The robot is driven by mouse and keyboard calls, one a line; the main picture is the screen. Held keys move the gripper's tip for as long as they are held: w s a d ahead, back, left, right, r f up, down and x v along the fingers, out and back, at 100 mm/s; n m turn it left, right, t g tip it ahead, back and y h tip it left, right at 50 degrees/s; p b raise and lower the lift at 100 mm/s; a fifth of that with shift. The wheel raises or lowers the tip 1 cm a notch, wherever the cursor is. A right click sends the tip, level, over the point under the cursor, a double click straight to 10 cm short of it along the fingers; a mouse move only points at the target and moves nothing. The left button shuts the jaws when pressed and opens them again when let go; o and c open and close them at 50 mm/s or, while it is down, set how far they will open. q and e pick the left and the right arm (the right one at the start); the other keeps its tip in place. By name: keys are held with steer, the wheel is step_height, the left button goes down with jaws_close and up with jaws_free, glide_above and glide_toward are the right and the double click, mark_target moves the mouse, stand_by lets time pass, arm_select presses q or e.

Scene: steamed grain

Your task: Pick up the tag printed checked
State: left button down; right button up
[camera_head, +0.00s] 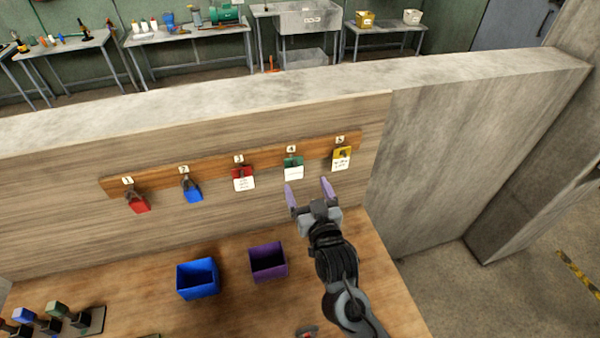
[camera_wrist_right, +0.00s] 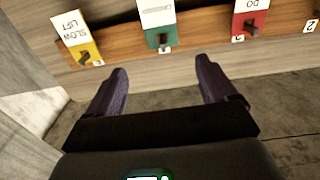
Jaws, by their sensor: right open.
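My right gripper (camera_head: 308,187) is open and empty, its purple fingers pointing toward the hook rail below hooks 4 and 5. It also shows in the right wrist view (camera_wrist_right: 162,66). A green tag with a white label (camera_head: 293,172) hangs on hook 4. In the wrist view the green tag (camera_wrist_right: 158,18) is ahead, beyond the gap between the fingers; its single printed line is too small to read. A yellow tag (camera_head: 342,158) on hook 5 reads "SLOW LIFT" in the wrist view. A red tag (camera_head: 243,178) on hook 3 shows "DO". My left gripper is out of view.
A red piece (camera_head: 139,202) and a blue piece (camera_head: 192,190) hang on hooks 1 and 2 of the wooden rail (camera_head: 215,168). A blue bin (camera_head: 198,278) and a purple bin (camera_head: 268,262) stand on the bench. Stamp-like blocks (camera_head: 55,315) stand at lower left.

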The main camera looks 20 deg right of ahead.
mark_target(296, 166)
steer(key=w+p, duration=0.1)
steer(key=w, duration=0.7)
steer(key=shift+w+d+p, duration=0.2)
steer(key=shift+w+p, duration=0.15)
steer(key=shift+w, duration=0.55)
steer(key=shift+c, duration=0.3)
steer(key=c, duration=1.1)
steer(key=shift+o, duration=0.2)
